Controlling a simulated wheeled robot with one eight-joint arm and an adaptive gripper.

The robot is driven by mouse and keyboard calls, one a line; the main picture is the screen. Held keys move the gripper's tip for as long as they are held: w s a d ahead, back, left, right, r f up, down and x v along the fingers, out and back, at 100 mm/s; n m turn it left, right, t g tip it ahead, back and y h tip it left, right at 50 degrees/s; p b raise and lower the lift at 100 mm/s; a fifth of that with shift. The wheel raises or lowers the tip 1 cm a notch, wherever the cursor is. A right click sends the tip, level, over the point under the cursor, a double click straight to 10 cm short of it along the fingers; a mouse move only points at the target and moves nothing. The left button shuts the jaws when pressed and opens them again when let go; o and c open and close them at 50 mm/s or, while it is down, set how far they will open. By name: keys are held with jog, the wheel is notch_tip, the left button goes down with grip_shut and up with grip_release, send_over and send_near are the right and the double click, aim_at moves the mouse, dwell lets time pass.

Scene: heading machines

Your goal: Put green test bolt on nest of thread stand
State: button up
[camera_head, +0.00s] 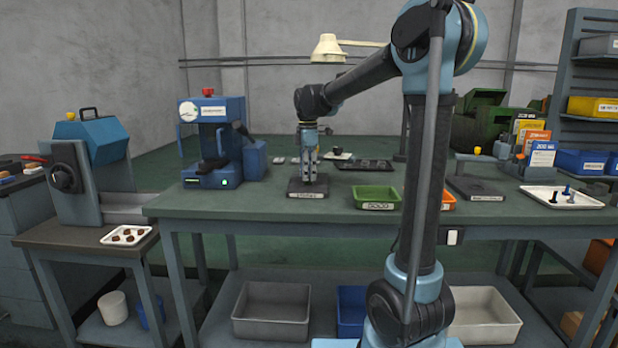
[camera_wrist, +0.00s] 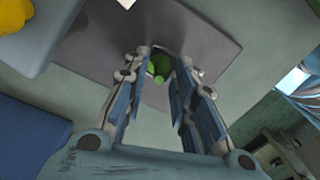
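My gripper (camera_head: 308,180) points straight down over a low dark stand (camera_head: 307,193) with a small label on the work table. The label is too small to read, so I cannot tell its name. In the wrist view the green test bolt (camera_wrist: 160,66) sits between the tips of my gripper (camera_wrist: 162,62). The fingers are close together and appear shut on it. The grey stand plate (camera_wrist: 222,42) lies beneath, with a darker spot around the bolt. The fingers hide the bolt in the head view. I cannot tell whether the bolt touches the stand.
A blue machine (camera_head: 211,140) stands left of my gripper. A green bin (camera_head: 377,197) is close on the right, with a dark flat tray (camera_head: 365,164) behind. Further right are another dark stand (camera_head: 477,188) and a white tray (camera_head: 540,197) with blue and black bolts.

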notch_tip(320, 180, up, 11)
dwell(0.4)
